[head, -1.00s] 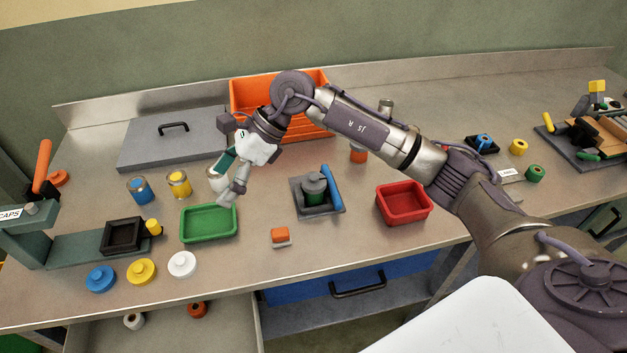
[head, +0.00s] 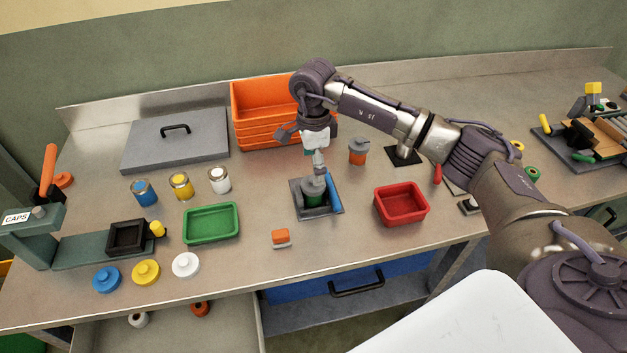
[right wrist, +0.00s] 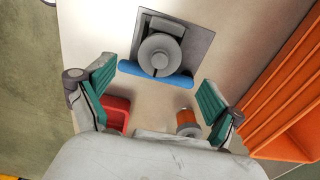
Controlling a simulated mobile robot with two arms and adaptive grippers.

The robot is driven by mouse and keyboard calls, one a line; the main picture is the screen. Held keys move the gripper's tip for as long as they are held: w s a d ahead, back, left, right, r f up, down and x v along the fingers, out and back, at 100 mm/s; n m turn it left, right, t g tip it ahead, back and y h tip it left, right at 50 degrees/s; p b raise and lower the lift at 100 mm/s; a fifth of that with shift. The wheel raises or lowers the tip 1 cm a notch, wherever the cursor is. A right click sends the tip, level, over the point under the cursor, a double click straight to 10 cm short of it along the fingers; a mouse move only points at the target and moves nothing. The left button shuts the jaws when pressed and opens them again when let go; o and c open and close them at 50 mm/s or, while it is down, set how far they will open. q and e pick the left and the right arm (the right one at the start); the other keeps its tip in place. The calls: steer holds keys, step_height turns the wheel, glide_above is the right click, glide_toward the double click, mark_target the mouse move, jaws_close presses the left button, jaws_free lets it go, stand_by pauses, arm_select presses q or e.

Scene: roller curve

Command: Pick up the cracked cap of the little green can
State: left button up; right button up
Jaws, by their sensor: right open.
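The little green can (head: 314,199) stands in a dark square holder (head: 301,209) in the middle of the bench. Its grey cap (head: 311,184) is on top, and the cap also shows round, with a raised knob, in the right wrist view (right wrist: 160,50). I cannot make out a crack for sure. A blue bar (head: 333,187) lies along the holder's right side. My right gripper (head: 318,168) is just above the cap, pointing down. In the right wrist view its two teal-padded fingers (right wrist: 155,73) are apart, with nothing between them. My left gripper is not in view.
A red tray (head: 402,205) is right of the holder and a green tray (head: 210,222) left. A grey-topped orange can (head: 357,151) and stacked orange crates (head: 262,112) stand behind. An orange-and-white block (head: 281,238) lies in front. Several coloured cans and caps stand left.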

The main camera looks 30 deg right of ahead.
step_height(320, 180, down, 4)
steer(key=p, duration=0.2)
steer(key=shift+f+p, duration=0.2)
steer(key=shift+p, duration=0.1)
steer(key=shift+f, duration=0.3)
steer(key=c, duration=0.9)
